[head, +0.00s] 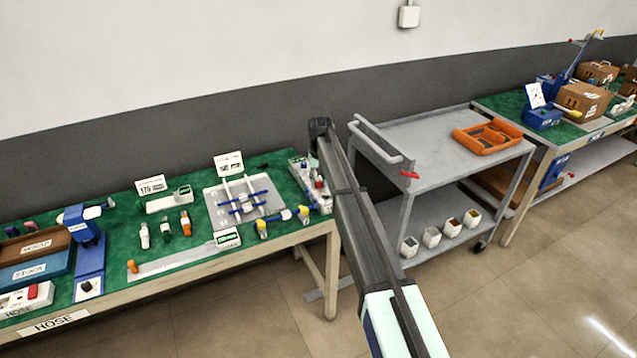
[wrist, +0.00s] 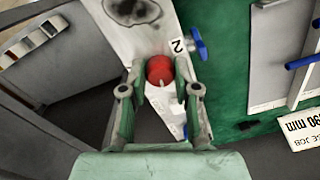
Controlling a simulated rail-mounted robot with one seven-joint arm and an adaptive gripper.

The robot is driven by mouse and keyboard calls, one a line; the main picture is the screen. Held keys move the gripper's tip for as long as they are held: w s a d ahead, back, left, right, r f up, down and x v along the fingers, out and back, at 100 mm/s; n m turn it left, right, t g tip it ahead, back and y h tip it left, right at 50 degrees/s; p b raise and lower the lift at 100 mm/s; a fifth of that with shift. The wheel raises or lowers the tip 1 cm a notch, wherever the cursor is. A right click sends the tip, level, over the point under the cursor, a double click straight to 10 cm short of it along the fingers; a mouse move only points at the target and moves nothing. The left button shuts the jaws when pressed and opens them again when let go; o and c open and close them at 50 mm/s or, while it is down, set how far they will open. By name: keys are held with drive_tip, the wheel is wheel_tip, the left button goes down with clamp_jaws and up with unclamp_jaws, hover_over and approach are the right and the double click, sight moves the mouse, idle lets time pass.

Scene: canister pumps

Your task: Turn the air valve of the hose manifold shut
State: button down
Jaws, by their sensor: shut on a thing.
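The hose manifold (head: 309,180) is a pale narrow panel at the right end of the green bench, partly hidden by my arm in the head view. In the wrist view the manifold (wrist: 122,40) carries a round red knob (wrist: 160,69), a label "2" and a blue lever handle (wrist: 198,45) at its right side. My gripper (wrist: 163,72) has its green fingers on both sides of the red knob and is shut on it. The finger contact faces are hard to make out. In the head view my gripper is hidden or too small to tell.
A grey plate with blue-handled clamps (head: 247,204) lies left of the manifold. A card (wrist: 286,125) reading "90 mm" is near it. A grey cart (head: 425,150) with an orange tray (head: 487,136) stands right of the bench, with white cups (head: 432,237) on its lower shelf.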

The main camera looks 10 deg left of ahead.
sight(319, 182)
drive_tip(key=shift+f+n, duration=0.1)
drive_tip(key=shift+n, duration=1)
drive_tip(key=c, duration=0.8)
unclamp_jaws()
drive_tip(key=shift+c, duration=0.2)
wheel_tip(319, 182, up, 12)
drive_tip(key=shift+d, duration=0.15)
